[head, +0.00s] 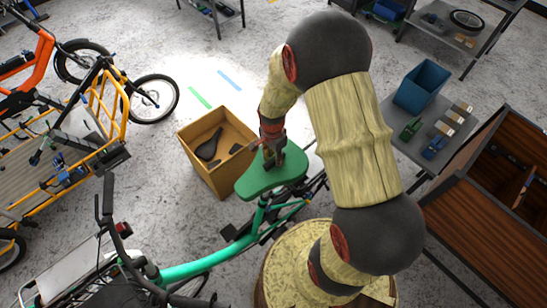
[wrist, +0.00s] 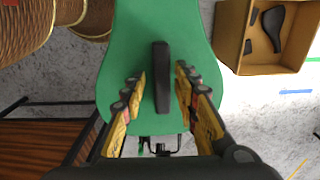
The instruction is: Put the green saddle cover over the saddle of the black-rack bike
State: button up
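The green saddle cover (head: 262,181) is at the top of the seat post of the green-framed bike (head: 195,267). It hides the saddle, and I cannot tell if it is fully seated. In the wrist view the cover (wrist: 160,25) spreads wide and flat, with a black upright tab (wrist: 161,85) on top. My gripper (wrist: 160,78) has one finger on each side of the tab, with a visible gap on both sides. In the head view my gripper (head: 272,158) points down at the cover's top. The bike's rack is mostly hidden by the cover and my arm.
A cardboard box (head: 217,180) holding a black saddle (head: 209,146) stands beside the bike. An orange bike (head: 30,65) and a yellow-framed cargo bike (head: 115,115) are left. A grey table (head: 400,150) with a blue bin (head: 422,86) and a brown wooden cargo box (head: 475,225) are right.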

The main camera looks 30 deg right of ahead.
jog(key=shift+o, duration=0.5)
jog(key=shift+r, duration=0.45)
notch_tip(320, 180, up, 11)
jog(key=shift+a, duration=0.15)
